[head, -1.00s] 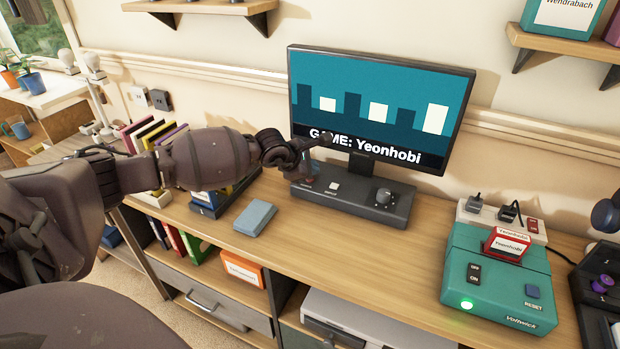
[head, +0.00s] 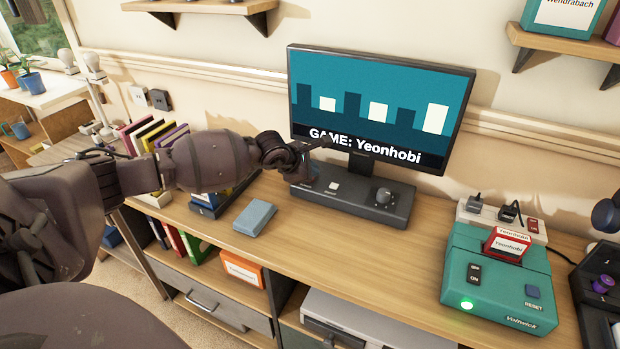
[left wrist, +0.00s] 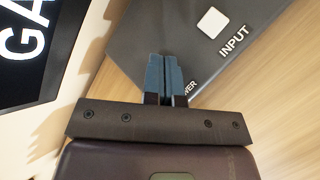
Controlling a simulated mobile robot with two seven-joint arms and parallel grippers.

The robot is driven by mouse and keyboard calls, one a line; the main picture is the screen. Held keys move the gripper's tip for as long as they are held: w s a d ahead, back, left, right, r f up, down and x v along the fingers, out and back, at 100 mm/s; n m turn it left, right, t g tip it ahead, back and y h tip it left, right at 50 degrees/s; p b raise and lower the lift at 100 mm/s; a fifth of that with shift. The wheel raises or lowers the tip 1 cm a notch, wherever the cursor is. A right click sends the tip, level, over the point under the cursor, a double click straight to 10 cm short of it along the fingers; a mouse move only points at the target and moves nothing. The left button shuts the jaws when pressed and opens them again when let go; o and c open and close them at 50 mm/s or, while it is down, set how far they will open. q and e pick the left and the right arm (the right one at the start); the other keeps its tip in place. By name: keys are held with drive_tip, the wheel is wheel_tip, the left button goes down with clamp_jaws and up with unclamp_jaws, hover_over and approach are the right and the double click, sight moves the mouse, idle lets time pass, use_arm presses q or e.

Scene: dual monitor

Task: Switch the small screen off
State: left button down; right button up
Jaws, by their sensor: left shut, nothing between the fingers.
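The screen (head: 375,105) stands on the desk and is lit, showing teal blocks and "GAME: Yeonhobi". Its dark base (head: 352,200) carries a white button, which shows in the left wrist view (left wrist: 212,22) beside the label INPUT, and a black knob (head: 383,196). My left gripper (head: 312,174) is shut and empty over the left end of the base. In the left wrist view its blue fingertips (left wrist: 164,60) cover the spot by a label of which only "WER" shows. Whether they touch the base I cannot tell. My right gripper is not in view.
A blue-grey box (head: 255,217) lies on the desk left of the base. A teal console (head: 497,275) with a red cartridge and green light stands at the right. A dark device with a purple knob (head: 602,283) is at the right edge. Books (head: 150,135) stand behind my left arm.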

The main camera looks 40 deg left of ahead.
use_arm(q)
drive_tip(key=shift+f, duration=0.25)
idle(0.4)
drive_tip(key=shift+r, duration=0.15)
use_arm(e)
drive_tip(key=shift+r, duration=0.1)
use_arm(q)
drive_tip(key=shift+r, duration=0.5)
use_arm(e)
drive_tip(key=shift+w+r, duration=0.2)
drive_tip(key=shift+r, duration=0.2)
use_arm(q)
drive_tip(key=shift+f, duration=0.1)
wheel_tip(320, 180, up, 6)
drive_tip(key=p, duration=0.3)
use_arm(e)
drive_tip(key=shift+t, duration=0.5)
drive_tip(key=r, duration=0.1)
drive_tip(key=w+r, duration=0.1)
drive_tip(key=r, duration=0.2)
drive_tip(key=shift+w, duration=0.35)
